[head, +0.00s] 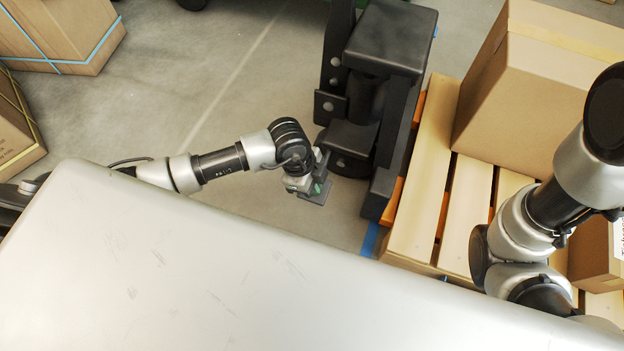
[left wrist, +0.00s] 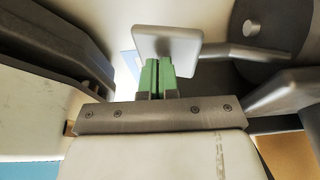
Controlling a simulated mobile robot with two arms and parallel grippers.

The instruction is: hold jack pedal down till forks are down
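The jack (head: 390,45) is a black machine at top centre, beside a wooden pallet. Its pedal (head: 318,194) is a small grey plate low on its left side; in the left wrist view the pedal (left wrist: 165,40) is a pale plate on a rod running right. My left gripper (head: 308,186) is at the pedal. Its green fingertips (left wrist: 157,76) are together with nothing visible between them, and overlap the plate's lower edge; contact is unclear. Orange forks (head: 391,203) show partly at the pallet's left edge; their height is hard to tell. My right gripper is out of view.
The pallet (head: 420,190) carries a large cardboard box (head: 540,90) and a smaller box (head: 592,250). More boxes (head: 60,35) stand at the upper left. Grey floor (head: 190,85) is clear left of the jack. My right arm is over the pallet.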

